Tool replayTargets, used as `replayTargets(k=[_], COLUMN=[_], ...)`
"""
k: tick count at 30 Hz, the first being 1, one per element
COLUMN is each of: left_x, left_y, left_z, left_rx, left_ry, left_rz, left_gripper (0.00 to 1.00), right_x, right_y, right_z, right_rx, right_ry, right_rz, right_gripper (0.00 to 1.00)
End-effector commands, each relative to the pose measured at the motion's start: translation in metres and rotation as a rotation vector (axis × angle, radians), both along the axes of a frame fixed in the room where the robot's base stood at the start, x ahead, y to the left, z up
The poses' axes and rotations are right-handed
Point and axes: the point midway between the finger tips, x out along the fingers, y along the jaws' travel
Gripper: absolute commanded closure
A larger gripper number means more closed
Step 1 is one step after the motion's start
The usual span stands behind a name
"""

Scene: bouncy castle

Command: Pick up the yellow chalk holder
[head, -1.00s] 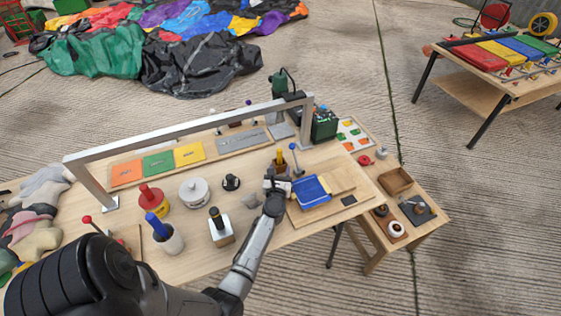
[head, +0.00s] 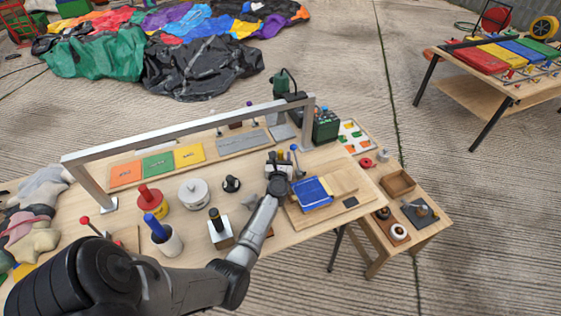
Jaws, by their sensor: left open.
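The yellow chalk holder (head: 281,155) seems to be the small upright yellow piece with a dark top on the wooden workbench (head: 300,235), left of the blue-topped stick. My left gripper (head: 279,166) is at it, jaws open, reaching in from the near side. The gripper hides the holder's lower part, and I cannot tell whether the fingers touch it. My right gripper is out of view.
A blue pad on a wooden board (head: 334,207) lies right of my gripper. A metal frame (head: 190,129) spans the bench behind. A black-handled block (head: 219,232), a white pot (head: 194,193) and a red-topped yellow tin (head: 152,203) stand to the left.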

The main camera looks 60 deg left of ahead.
Motion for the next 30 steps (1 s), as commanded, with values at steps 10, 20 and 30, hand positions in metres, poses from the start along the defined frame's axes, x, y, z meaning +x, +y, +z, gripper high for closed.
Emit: replayTargets(k=[10, 20, 30], left_x=[0.000, 0.000, 0.000], left_y=[0.000, 0.000, -0.001], left_z=[0.000, 0.000, 0.015], left_rx=[0.000, 0.000, -0.001], left_ry=[0.000, 0.000, -0.003], left_rz=[0.000, 0.000, 0.000], left_gripper=[0.72, 1.00, 1.00], right_x=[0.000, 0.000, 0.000], right_y=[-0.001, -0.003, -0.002], right_z=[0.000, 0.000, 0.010], right_rx=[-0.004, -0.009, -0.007], right_ry=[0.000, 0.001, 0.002], right_rz=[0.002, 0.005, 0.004], right_gripper=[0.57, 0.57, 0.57])
